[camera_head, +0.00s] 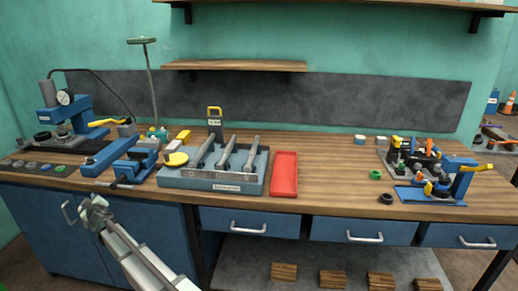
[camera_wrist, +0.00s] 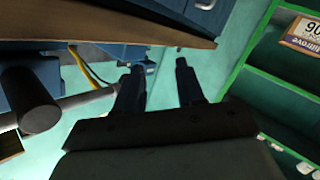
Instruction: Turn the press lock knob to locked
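A smaller blue press (camera_head: 462,178) with a yellow handle (camera_head: 477,167) stands at the right end. I cannot make out a lock knob on either, nor which way it points. My gripper (camera_head: 88,208) is in front of the left blue cabinet, below the bench's front edge and apart from both presses. In the wrist view its two dark fingers (camera_wrist: 156,70) are spread, with nothing between them.
A blue vise (camera_head: 122,160) sits near the front edge, above my gripper. A grey-blue tool tray (camera_head: 213,180) and a red tray (camera_head: 285,175) lie to its right. A cabinet handle (camera_head: 68,211) is close by. The wrist view shows a dark cylinder (camera_wrist: 30,95) and green shelving (camera_wrist: 262,60).

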